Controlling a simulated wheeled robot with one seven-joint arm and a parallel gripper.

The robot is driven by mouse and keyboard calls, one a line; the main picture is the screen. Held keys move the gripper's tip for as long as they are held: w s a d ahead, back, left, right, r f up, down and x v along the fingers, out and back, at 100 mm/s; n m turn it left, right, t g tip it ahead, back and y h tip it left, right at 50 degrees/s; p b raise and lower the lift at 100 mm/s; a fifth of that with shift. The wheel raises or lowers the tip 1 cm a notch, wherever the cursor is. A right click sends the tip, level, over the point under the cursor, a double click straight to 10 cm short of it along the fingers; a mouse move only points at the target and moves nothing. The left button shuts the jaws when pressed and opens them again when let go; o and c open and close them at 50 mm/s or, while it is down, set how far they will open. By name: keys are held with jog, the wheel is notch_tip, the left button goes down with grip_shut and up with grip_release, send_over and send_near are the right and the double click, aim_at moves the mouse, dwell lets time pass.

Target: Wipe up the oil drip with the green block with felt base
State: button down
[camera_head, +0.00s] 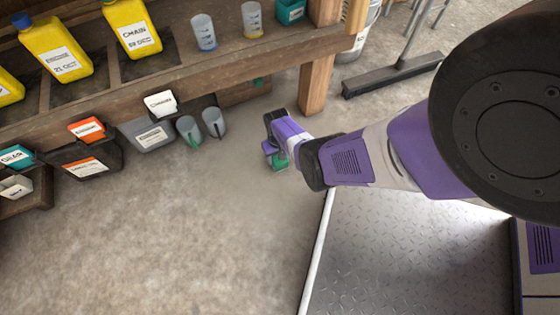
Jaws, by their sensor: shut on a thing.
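My arm reaches in from the right, and my gripper (277,155) is low over the concrete floor, left of the diamond-plate platform. It is shut on the green block (279,164), of which only a small part shows below the purple gripper body. The felt base is hidden, and I cannot tell whether it touches the floor. I cannot make out the oil drip anywhere in this view; the gripper and arm hide part of the floor.
A wooden bench (220,62) holds yellow bottles (134,28) and measuring cups (204,32). Its post (316,84) stands behind my gripper. Jugs (189,131) and labelled containers (88,158) sit below. A broom (392,74) lies behind. The metal platform (410,258) is at right; the front-left floor is clear.

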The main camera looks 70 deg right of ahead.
aim_at(287, 161)
jog(key=shift+w+d+f+b, duration=0.15)
jog(key=shift+w+d+b, duration=0.6)
jog(key=shift+d, duration=0.15)
jog(key=shift+w+d+b, duration=0.3)
jog(key=shift+w+d, duration=0.35)
jog(key=shift+d, duration=0.1)
jog(key=shift+s+d, duration=0.6)
jog(key=shift+s, duration=0.25)
jog(key=shift+s+a+p, duration=1.35)
jog(key=shift+a+p, duration=0.2)
jog(key=shift+a, duration=0.05)
jog(key=shift+s+a+r+p, duration=0.15)
jog(key=shift+s+a+p, duration=0.35)
jog(key=shift+a+p, duration=0.1)
jog(key=shift+s+a+r+p, duration=0.15)
jog(key=shift+s+a+p, duration=0.35)
jog(key=shift+a+p, duration=0.1)
jog(key=shift+s+a, duration=0.15)
